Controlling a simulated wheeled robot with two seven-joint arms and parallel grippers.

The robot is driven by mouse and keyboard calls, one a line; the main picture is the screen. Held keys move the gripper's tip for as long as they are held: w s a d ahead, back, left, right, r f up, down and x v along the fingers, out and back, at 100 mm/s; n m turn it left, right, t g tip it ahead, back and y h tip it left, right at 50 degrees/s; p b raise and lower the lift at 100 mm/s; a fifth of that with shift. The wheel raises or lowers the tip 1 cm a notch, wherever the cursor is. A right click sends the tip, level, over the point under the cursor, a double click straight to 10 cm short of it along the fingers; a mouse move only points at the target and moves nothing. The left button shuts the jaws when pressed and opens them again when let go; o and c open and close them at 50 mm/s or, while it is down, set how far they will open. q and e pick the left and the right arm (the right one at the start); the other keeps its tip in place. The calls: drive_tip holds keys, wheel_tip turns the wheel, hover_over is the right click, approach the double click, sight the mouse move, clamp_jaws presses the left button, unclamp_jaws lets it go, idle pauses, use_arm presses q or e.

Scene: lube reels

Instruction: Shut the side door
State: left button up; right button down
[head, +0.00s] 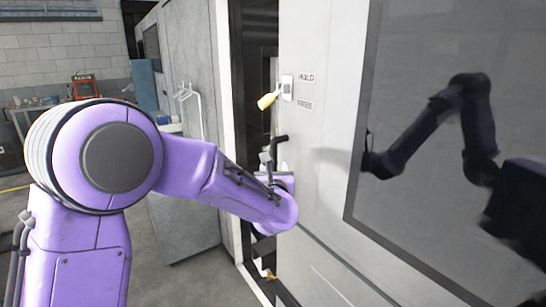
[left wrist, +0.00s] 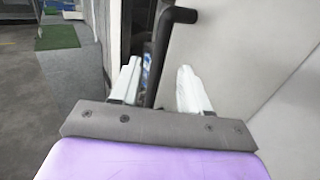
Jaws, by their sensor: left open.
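The side door (head: 318,150) is a pale grey panel with a large dark window (head: 450,130). A dark gap (head: 258,50) shows between its left edge and the white frame (head: 227,60), so it stands partly open. A black bent bar handle (head: 279,142) sits near that edge; it also shows in the left wrist view (left wrist: 163,40). My left gripper (head: 274,178) is at the handle, partly hidden by my wrist. In the left wrist view its pale fingers (left wrist: 159,66) are apart, with the handle bar between them; contact is unclear. My right gripper is not in view.
A grey cabinet panel with a white hook-shaped handle (head: 190,95) stands left of the gap. A cluttered workbench is at the far left. Grey floor is open in the left wrist view.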

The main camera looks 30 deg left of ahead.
sight(274, 158)
use_arm(q)
drive_tip(key=p+x, duration=0.3)
drive_tip(key=x, duration=0.5)
drive_tip(key=shift+w+a, duration=0.15)
drive_tip(key=shift+w, duration=0.1)
drive_tip(key=shift+w+a+f, duration=0.1)
drive_tip(key=shift+w+a, duration=0.1)
drive_tip(key=shift+w, duration=0.05)
drive_tip(key=shift+d, duration=0.1)
drive_tip(key=shift+c, duration=0.3)
clamp_jaws()
